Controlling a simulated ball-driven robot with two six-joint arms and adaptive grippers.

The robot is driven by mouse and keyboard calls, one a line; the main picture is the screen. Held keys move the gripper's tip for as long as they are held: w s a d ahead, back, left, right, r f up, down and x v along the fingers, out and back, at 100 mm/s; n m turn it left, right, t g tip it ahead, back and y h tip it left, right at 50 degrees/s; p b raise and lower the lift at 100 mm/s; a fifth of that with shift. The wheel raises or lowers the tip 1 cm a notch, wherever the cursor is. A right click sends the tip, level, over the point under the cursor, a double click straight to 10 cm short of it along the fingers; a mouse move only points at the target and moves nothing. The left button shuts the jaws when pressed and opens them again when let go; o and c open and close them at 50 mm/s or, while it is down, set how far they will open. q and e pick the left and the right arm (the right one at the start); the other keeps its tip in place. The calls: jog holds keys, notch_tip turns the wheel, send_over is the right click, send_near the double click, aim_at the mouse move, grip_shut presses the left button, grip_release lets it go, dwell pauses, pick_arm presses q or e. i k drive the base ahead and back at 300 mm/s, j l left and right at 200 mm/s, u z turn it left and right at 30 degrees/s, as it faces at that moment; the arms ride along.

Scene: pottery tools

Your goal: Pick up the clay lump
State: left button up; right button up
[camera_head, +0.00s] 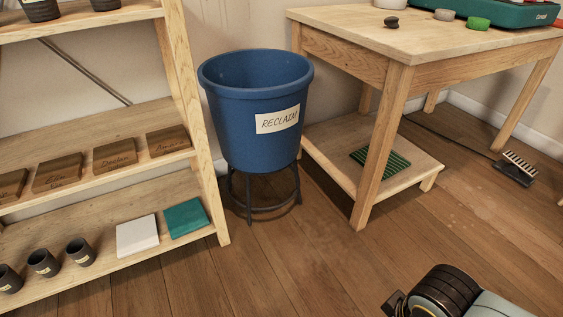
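No thing in view is clearly the clay lump. Three small pieces lie on the wooden table at the upper right: a dark one (391,22), a grey one (444,14) and a green one (478,23). They are too small to tell whether any of them is clay. A blue bucket (240,128) labelled RECLAIM stands on a dark metal stand; its inside shows only in part, and its bottom is hidden. Part of my arm shows at the bottom right, but no fingers are visible. My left gripper is out of view.
The wooden table (345,47) has a low shelf with a green ribbed mat (380,161). A wooden rack (182,85) on the left holds labelled blocks and dark cups. A brush (517,168) lies on the floor at right. The floor (300,255) in front is clear.

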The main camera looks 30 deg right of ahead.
aim_at(392, 22)
jog(key=z, duration=1.55)
jog(key=i, duration=0.05)
